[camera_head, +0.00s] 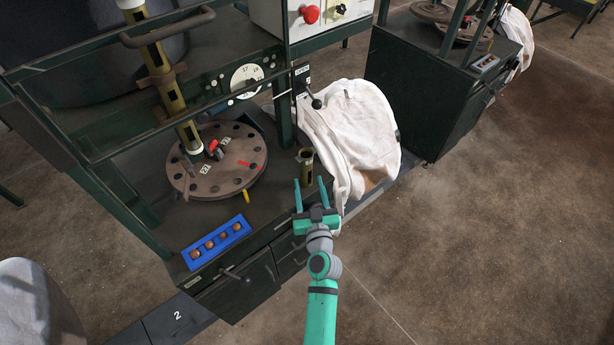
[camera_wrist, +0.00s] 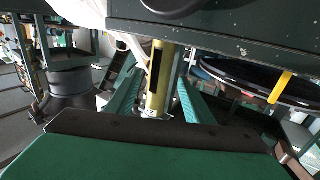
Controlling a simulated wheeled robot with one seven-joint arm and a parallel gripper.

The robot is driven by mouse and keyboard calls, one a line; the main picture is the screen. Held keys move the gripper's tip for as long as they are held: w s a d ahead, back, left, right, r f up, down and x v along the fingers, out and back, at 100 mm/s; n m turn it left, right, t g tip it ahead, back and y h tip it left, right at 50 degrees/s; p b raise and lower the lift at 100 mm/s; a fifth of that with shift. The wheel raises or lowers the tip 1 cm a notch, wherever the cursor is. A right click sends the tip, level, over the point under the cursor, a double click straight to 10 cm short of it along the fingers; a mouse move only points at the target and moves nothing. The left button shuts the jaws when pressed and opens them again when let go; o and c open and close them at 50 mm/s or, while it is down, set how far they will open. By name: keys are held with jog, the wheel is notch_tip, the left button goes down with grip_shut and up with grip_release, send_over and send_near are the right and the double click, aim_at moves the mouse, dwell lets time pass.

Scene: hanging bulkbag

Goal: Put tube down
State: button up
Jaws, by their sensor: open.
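A short brass-coloured tube (camera_head: 306,166) with a dark slot stands upright on the dark bench top (camera_head: 285,200), near its right edge beside the white bag. My gripper (camera_head: 311,188) is open, its two teal fingers pointing toward the tube from the front. In the wrist view the tube (camera_wrist: 160,80) stands between the two open fingers (camera_wrist: 155,92), with room visible on each side of it. I cannot tell whether either finger touches it.
A round plate with holes (camera_head: 215,165) and a tall brass column (camera_head: 160,70) stand to the left. A blue tray (camera_head: 216,242) with several round items lies at the bench front. A white bag (camera_head: 355,130) hangs at the right. The floor (camera_head: 480,240) at right is clear.

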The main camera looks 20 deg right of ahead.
jog(key=s+a+f+g, duration=0.15)
jog(key=s+a, duration=0.25)
jog(key=s, duration=0.4)
jog(key=s+a+f, duration=0.2)
jog(key=s+a, duration=0.2)
jog(key=s, duration=0.4)
jog(key=s+a+f+g, duration=0.1)
jog(key=s+a, duration=0.3)
jog(key=s, duration=0.4)
jog(key=s+a+r+n+y, duration=0.1)
jog(key=s+a+r, duration=0.2)
jog(key=s, duration=0.5)
jog(key=s+a+r+n+y, duration=0.1)
jog(key=s+a+r, duration=0.3)
jog(key=s, duration=0.4)
jog(key=shift+r+y, duration=0.6)
jog(key=shift+r, duration=0.1)
